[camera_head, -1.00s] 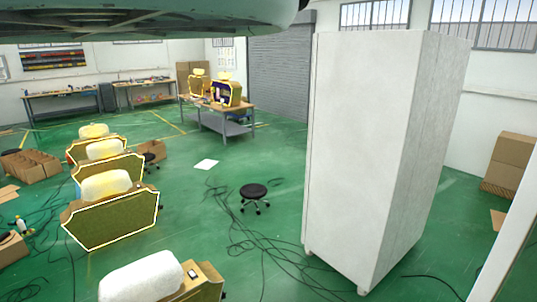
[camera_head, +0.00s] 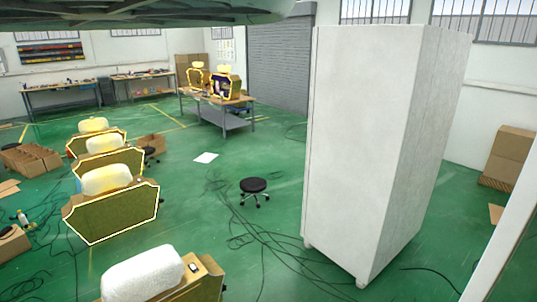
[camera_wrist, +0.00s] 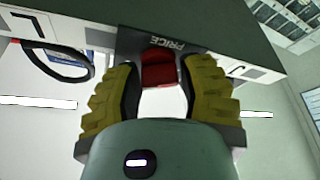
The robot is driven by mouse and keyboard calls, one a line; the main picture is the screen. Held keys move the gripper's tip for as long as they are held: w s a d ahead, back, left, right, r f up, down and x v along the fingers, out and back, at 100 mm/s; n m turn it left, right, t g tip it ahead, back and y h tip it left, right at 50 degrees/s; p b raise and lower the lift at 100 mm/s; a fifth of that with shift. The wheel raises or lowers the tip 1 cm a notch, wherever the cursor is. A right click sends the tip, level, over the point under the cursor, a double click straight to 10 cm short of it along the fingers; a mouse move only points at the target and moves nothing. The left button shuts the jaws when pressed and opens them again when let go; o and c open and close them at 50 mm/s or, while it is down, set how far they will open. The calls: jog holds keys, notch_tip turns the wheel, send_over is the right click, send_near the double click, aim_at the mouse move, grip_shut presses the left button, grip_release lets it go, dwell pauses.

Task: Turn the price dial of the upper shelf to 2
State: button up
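The red price dial (camera_wrist: 160,72) shows in the wrist view under the upside-down word PRICE on a dark panel edge (camera_wrist: 190,28). My gripper (camera_wrist: 160,84) has two yellow ribbed fingers, one on each side of the dial. The fingers stand apart, with narrow gaps seeming to show beside the dial; contact is not clear. White cards with black marks flank the dial, at the left (camera_wrist: 30,32) and right (camera_wrist: 245,70); the right mark is partly hidden and cannot be read. The dial's setting cannot be read. The head view shows neither dial nor gripper.
In the head view a tall white cabinet (camera_head: 360,150) stands at the right. A black stool (camera_head: 253,186) and loose cables are on the green floor. Several yellow-edged chair-like stands (camera_head: 112,215) line the left. A dark loop (camera_wrist: 60,65) hangs beside the left finger.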

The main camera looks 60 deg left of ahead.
grip_shut()
